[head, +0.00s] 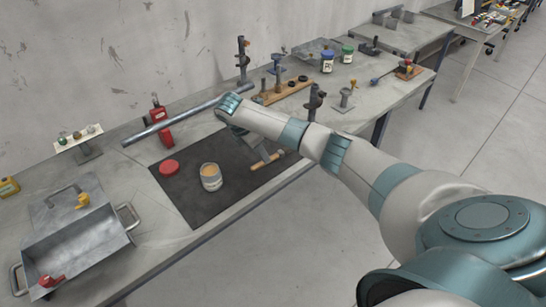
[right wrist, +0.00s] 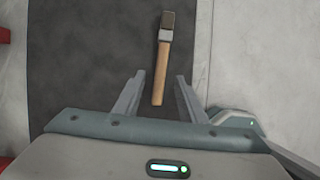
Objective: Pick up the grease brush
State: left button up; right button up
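The grease brush (right wrist: 161,72) has a wooden handle, a light metal collar and a dark bristle end. In the right wrist view it lies on the dark mat (right wrist: 85,60), bristles pointing away from me. The two fingers of my right gripper (right wrist: 157,95) are apart, and the handle's near end lies between their tips without visible contact. In the head view the brush (head: 266,160) lies near the mat's front edge, partly hidden behind my right arm and gripper (head: 252,150). My left gripper is not in view.
An open tin (head: 211,177) of tan grease and a red lid (head: 169,167) sit on the mat. A long metal auger tube (head: 187,114) lies across stands behind. A grey metal toolbox (head: 78,240) stands at left. Bottles (head: 327,62) and fixtures fill the back of the bench.

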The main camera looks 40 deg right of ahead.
jog(key=shift+p+x, duration=0.55)
jog(key=shift+x, duration=1.35)
jog(key=shift+s+a, duration=0.1)
jog(key=shift+c, duration=0.4)
grip_shut()
